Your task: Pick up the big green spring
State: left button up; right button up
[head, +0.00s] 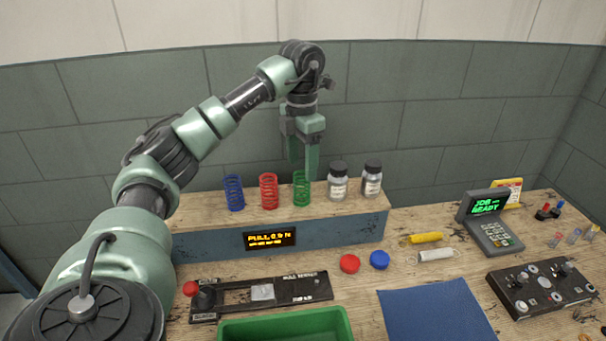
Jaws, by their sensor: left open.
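The big green spring (302,193) stands upright on the wooden top of the raised shelf (330,208), between the red spring (268,191) and a lidded jar (338,181). My left gripper (304,169) points down directly above the green spring. It is open, with its two fingers apart. The fingertips overlap the top of the spring in this view, and I cannot tell whether they touch it. The spring's lower coils are visible. My right gripper does not show.
A blue spring (234,193) stands left of the red one, and a second jar (372,180) stands at the right. Below are a pull tester (262,293), a green tray (287,326), a blue mat (436,310), red and blue caps, a keypad terminal (490,234) and a control box (541,289).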

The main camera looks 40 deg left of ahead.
aim_at(302, 186)
pick_arm(q)
notch_tip(302, 186, down, 3)
jog(key=shift+s+r+p, duration=0.1)
jog(key=shift+p, duration=0.4)
notch_tip(302, 186, down, 4)
jog(key=shift+r+p, duration=0.1)
jog(key=shift+p, duration=0.65)
jog(key=shift+a+f, duration=0.1)
jog(key=shift+f, duration=0.4)
jog(key=c, duration=1)
grip_shut()
jog(key=shift+r, duration=0.1)
